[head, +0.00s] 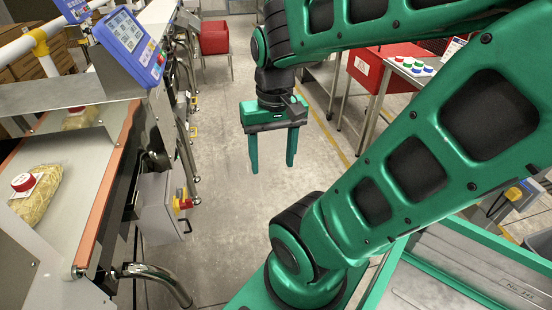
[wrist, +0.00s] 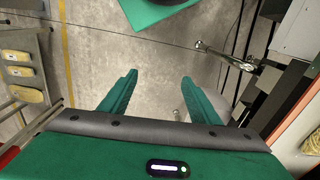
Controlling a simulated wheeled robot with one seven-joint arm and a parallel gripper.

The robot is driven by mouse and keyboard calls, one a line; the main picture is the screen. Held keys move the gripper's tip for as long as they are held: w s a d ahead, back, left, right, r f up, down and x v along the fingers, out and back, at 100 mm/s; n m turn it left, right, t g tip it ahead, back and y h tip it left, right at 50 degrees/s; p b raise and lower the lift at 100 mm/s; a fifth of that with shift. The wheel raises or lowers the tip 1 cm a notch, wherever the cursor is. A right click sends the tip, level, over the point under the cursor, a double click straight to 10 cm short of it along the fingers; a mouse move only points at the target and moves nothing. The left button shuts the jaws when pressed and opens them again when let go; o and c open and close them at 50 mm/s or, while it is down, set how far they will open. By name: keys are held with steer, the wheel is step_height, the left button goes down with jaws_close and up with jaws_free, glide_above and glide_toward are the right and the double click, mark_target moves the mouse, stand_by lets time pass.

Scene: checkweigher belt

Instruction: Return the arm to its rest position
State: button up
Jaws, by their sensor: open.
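My gripper (head: 271,165) hangs from the green arm in the middle of the head view, fingers pointing down. It is open and empty over bare floor, between the belt machine on the left and the table on the right. The arm is folded above my green base.
The checkweigher belt (head: 80,185) at left carries a bag with a red-capped item (head: 38,195). Its control screen (head: 130,42) leans over the aisle. A red box (head: 213,37) stands behind; another red bin (head: 366,68) is at right. The aisle floor (head: 225,215) is clear.

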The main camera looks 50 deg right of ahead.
steer(key=shift+s+d, duration=0.3)
steer(key=shift+s, duration=0.6)
steer(key=shift+w+f, duration=0.2)
steer(key=shift+w, duration=0.5)
